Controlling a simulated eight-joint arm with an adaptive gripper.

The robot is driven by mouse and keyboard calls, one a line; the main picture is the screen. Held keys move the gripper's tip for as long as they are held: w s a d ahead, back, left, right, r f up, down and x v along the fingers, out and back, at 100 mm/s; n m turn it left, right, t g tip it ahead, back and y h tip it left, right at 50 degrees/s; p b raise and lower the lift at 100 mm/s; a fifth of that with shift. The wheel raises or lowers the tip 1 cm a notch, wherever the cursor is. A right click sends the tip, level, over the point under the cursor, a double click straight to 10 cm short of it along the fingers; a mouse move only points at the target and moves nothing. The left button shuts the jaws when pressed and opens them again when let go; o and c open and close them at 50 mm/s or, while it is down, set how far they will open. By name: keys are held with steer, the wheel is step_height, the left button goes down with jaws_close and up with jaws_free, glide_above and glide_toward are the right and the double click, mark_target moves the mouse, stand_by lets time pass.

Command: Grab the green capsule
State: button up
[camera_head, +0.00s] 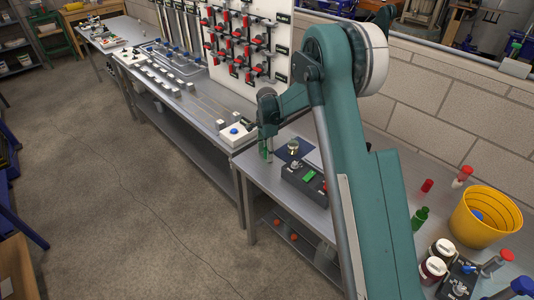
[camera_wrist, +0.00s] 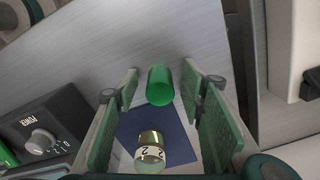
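The green capsule (camera_wrist: 160,85) is a small, glossy green cylinder on the grey metal bench in the wrist view. My gripper (camera_wrist: 162,86) is open, its two green-padded fingers on either side of the capsule with a visible gap at each side. In the head view my gripper (camera_head: 266,148) points down at the near end of the bench, by the dark blue mat. I cannot clearly tell the capsule from the green finger pads there.
A gold-topped piece with a numbered white band (camera_wrist: 150,150) stands on the dark blue mat (camera_wrist: 178,142), close to the capsule. A dark control box (camera_head: 304,181) with a knob and green part is beside it. A yellow bucket (camera_head: 484,222) and bottles stand further right.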

steer(key=shift+c, duration=0.7)
steer(key=c, duration=0.6)
steer(key=shift+o, duration=0.2)
steer(key=shift+r, duration=0.1)
steer(key=shift+r+p, duration=0.4)
steer(key=shift+r, duration=4.55)
